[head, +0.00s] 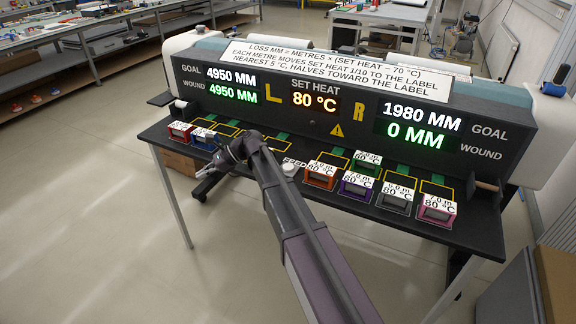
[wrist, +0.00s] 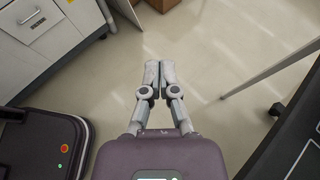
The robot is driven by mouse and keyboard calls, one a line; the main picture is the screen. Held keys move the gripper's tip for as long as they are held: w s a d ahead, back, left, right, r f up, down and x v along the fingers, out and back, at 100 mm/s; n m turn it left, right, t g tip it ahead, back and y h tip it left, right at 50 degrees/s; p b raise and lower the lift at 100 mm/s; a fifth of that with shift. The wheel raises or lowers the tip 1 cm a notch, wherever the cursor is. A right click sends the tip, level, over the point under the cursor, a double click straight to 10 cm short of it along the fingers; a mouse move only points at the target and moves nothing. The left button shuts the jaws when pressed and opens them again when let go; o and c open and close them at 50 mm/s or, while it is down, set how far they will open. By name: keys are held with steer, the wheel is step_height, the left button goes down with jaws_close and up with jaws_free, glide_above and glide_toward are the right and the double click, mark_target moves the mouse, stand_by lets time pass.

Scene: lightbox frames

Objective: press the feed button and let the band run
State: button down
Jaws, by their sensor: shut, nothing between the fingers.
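A dark machine (head: 340,110) carries displays. The left side reads goal 4950 MM, wound 4950 MM; the right reads goal 1980 MM, wound 0 MM. Set heat reads 80 °C. Yellow L and R letters flank it. A FEED label lies on the dark table, with a small round white piece (head: 290,169) just below it that looks like the feed button. My gripper (head: 204,173) is left of it, off the table's front edge; my arm passes beside the label. In the wrist view my gripper (wrist: 160,68) is shut and empty above the floor.
The dark table (head: 330,218) bears a red block (head: 180,132) and a blue block (head: 202,140) at left, and several labelled coloured blocks, including an orange block (head: 320,178), at right. Yellow outlines mark its top. A grey cabinet (wrist: 40,35) shows in the wrist view. Floor is open at left.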

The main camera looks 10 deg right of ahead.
steer(key=w+d+r+m+t+h+p, duration=0.1)
steer(key=w+d+t+h+p, duration=0.15)
steer(key=d, duration=0.55)
steer(key=w+d+r+m+t+h+p, duration=0.1)
steer(key=w+d+m+t+p, duration=0.2)
steer(key=d, duration=0.4)
step_height(320, 180, up, 2)
steer(key=t+h+p, duration=0.3)
steer(key=t+h, duration=0.1)
glide_above(285, 164)
steer(key=s+d, duration=0.2)
steer(key=shift+w+a+r, duration=0.1)
steer(key=shift+a, duration=0.2)
step_height(285, 164, down, 9)
steer(key=b, duration=0.8)
steer(key=shift+r+b, duration=0.1)
steer(key=shift+b, duration=0.25)
steer(key=shift+f+b, duration=0.6)
stand_by(0.4)
